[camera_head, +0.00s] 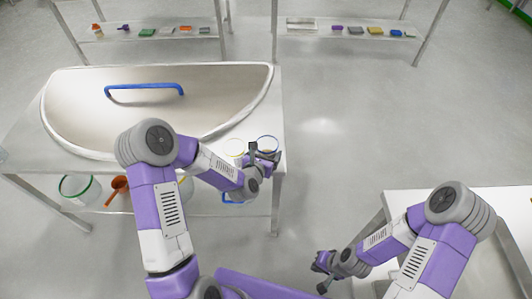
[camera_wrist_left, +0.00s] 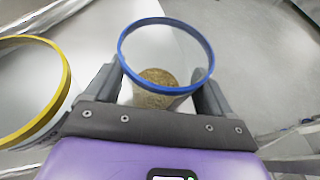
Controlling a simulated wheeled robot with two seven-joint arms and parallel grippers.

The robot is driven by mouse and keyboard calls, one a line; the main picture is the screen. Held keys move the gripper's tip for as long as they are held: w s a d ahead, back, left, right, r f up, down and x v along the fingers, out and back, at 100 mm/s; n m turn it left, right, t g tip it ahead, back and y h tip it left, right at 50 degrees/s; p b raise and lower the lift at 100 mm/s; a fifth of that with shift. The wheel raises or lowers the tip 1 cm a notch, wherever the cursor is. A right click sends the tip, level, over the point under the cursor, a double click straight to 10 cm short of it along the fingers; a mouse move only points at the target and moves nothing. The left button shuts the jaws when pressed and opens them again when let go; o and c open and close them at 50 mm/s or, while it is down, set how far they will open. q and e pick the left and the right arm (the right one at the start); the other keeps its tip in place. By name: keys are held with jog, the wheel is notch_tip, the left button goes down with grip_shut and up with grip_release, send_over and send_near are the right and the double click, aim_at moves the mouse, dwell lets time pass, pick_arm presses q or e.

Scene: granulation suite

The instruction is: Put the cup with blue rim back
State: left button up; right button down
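The cup with the blue rim (camera_head: 268,139) is near the right edge of the white table, partly hidden by my left gripper (camera_head: 262,157). In the left wrist view the cup (camera_wrist_left: 166,28) is upright and clear-walled, with brown granular material at its bottom. The fingers of my left gripper (camera_wrist_left: 158,95) flank it, one on each side, close to its wall. I cannot tell whether they press on it or whether its base touches the table. My right gripper (camera_head: 325,265) is low beside another table, small and dark; its fingers are unclear.
A cup with a yellow rim (camera_head: 234,141) stands just left of the blue-rimmed cup. A large pale half-round lid (camera_head: 215,95) with a blue handle covers much of the table (camera_head: 262,105). A green-rimmed container (camera_head: 78,187) and an orange scoop are on the lower shelf.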

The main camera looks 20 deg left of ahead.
pick_arm(q)
jog(key=shift+o, duration=1.2)
jog(key=shift+r, duration=0.1)
